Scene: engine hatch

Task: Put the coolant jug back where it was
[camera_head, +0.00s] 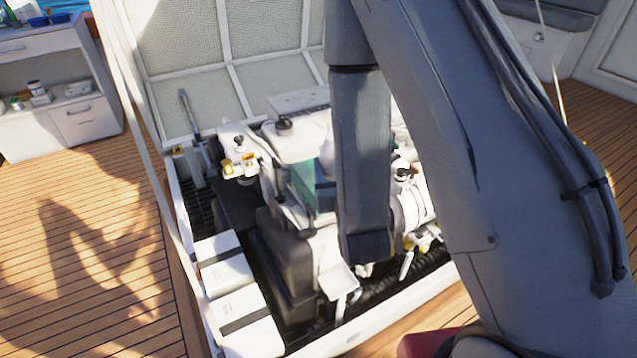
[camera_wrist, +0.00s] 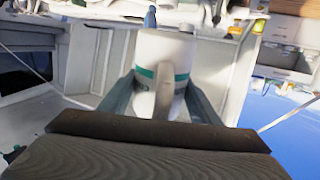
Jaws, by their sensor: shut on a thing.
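The coolant jug (camera_wrist: 172,50) is white with a green band and a pale handle facing the camera in the wrist view. My gripper (camera_wrist: 160,86) is shut on it, with one grey finger on each side of the jug. In the head view my arm hides most of the gripper and the jug. A white and teal patch (camera_head: 306,178) shows just left of the arm over the engine, but I cannot tell whether it is the jug. What lies directly under the jug is hidden.
The open engine bay has a raised hatch lid (camera_head: 190,60) behind it. White boxes with dark straps (camera_head: 222,270) sit at its front left. A white cabinet (camera_head: 75,125) with small items on top stands at the far left. Wooden deck (camera_head: 85,240) between them is clear.

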